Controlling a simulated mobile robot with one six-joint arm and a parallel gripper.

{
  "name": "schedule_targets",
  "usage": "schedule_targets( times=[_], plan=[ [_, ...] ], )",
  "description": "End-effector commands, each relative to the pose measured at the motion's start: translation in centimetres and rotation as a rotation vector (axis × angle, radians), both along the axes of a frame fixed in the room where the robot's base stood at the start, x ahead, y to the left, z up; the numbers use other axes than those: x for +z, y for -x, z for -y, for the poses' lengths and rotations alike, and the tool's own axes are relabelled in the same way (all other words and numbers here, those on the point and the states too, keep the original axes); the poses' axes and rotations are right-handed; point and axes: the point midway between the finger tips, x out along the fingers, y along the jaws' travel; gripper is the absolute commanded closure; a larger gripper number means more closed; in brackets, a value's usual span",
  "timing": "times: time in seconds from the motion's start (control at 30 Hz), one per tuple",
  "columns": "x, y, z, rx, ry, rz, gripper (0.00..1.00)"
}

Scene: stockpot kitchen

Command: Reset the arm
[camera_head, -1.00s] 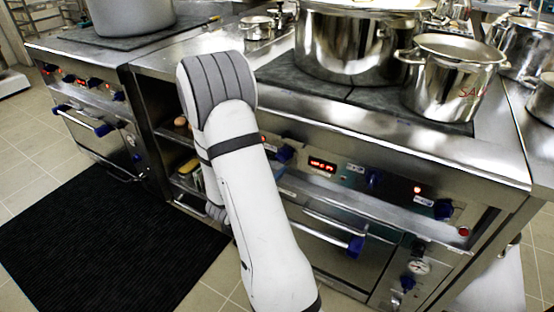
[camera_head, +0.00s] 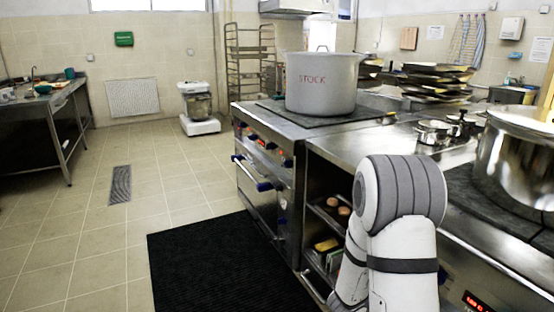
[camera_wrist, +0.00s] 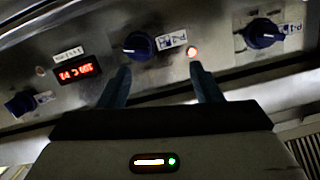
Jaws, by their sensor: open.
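My gripper (camera_wrist: 160,85) shows in the wrist view with its two dark fingers spread apart and nothing between them. Beyond the fingers is the stove's control panel (camera_wrist: 230,85), with blue knobs, a lit red display and a red lamp. The gap between fingertips and panel is hard to judge. In the head view my white and grey arm stands at the lower right, in front of the stove (camera_head: 345,150); the gripper itself is hidden there.
A grey stockpot (camera_head: 322,85) marked STOCK stands on the far stove top. A large steel pot (camera_head: 518,165) is at the right edge. Open shelves (camera_head: 322,250) hold several small items. A black mat (camera_head: 215,265) lies before the stove, with free tiled floor to the left.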

Motion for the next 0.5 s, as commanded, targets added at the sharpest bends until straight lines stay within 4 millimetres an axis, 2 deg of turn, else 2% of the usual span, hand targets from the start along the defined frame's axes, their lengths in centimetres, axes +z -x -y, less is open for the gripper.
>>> schedule_targets(
  times=[0.03, 0.2, 0.27, 0.37, 0.5],
  plan=[
    [2.5, -1.0, -1.0, 0.059, -0.054, 0.009, 0.41],
    [8.0, -4.2, -6.4, 0.336, -0.277, -0.035, 0.41],
    [10.1, -4.6, -8.8, 0.439, -0.342, -0.07, 0.41],
    [13.6, -4.4, -12.8, 0.607, -0.43, -0.15, 0.41],
    [18.4, -2.0, -17.8, 0.82, -0.513, -0.304, 0.41]
  ],
)
